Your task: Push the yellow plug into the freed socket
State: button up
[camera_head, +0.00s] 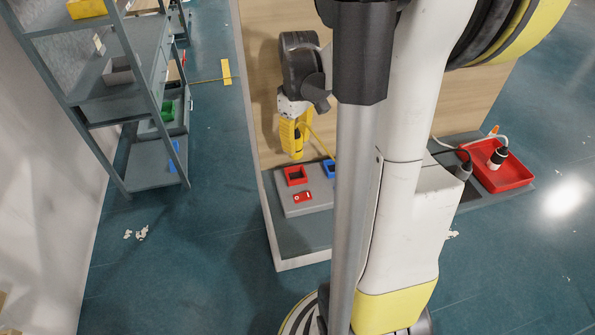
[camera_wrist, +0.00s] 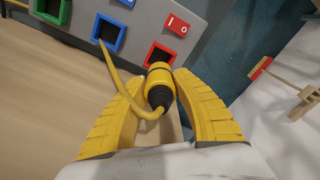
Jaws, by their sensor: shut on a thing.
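The yellow plug (camera_wrist: 159,74) has a black rear end and a yellow cord. My gripper (camera_wrist: 156,83) is shut on it, with a yellow finger on each side. In the wrist view the plug's front overlaps the lower edge of the red-framed socket (camera_wrist: 161,53). In the head view my gripper (camera_head: 294,150) points down just above the red-framed socket (camera_head: 295,175), seemingly apart from it. The blue-framed socket (camera_wrist: 108,32) is beside it and looks empty inside; the cord runs up past its edge. Contact between plug and socket cannot be told.
The grey panel (camera_head: 318,204) also carries a red switch (camera_head: 303,197) and a green-framed socket (camera_wrist: 52,10). A wooden board (camera_head: 262,80) stands behind. Grey shelves (camera_head: 155,160) are at left. My arm hides the panel's right part.

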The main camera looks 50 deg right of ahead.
notch_tip(320, 180, down, 9)
jog(key=b, duration=0.3)
jog(key=shift+w+f, duration=0.1)
jog(key=shift+f, duration=0.1)
jog(key=shift+r, duration=0.1)
jog(key=o, duration=1.1)
jog(key=shift+o, duration=0.2)
